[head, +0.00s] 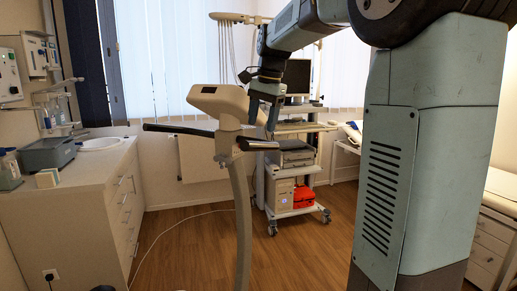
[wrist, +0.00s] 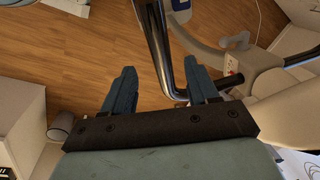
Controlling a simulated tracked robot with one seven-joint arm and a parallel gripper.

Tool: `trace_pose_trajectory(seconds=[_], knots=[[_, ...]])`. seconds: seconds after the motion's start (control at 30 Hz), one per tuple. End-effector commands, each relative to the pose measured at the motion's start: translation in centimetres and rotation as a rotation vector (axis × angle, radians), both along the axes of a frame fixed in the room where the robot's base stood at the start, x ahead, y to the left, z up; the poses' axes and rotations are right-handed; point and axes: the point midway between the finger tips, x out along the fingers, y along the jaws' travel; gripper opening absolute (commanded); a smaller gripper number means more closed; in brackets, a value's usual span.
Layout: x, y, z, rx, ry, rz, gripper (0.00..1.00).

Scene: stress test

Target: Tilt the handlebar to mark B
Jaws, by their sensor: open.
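The handlebar shows in the head view as a dark bar with a black left grip (head: 178,130) and a right arm (head: 258,144) with a shiny section. It sits on a pale upright post (head: 241,205) below a cream console (head: 217,102). My gripper (head: 262,125) is open, pointing down just above the right arm. In the wrist view, a chrome tube of the handlebar (wrist: 158,42) runs between the spread blue fingers of my gripper (wrist: 160,72), nearer the right finger. I cannot tell whether they touch. Mark B cannot be made out.
A cart (head: 293,178) with a monitor stands behind the handlebar. A white cabinet (head: 75,205) with a sink is at the left. A white cable lies on the wooden floor (head: 185,245). An examination couch is at the right, partly hidden by my body.

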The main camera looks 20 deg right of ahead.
Motion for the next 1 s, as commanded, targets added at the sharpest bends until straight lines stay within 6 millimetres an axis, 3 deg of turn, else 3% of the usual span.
trace_pose_trajectory(seconds=[0.3,0.5,1.0], knots=[[0.8,0.7,-5.5,0.0,0.003,0.001,0.59],[1.2,1.0,-7.9,0.001,0.0,0.001,0.59],[1.3,1.1,-9.0,0.0,-0.001,0.002,0.57]])
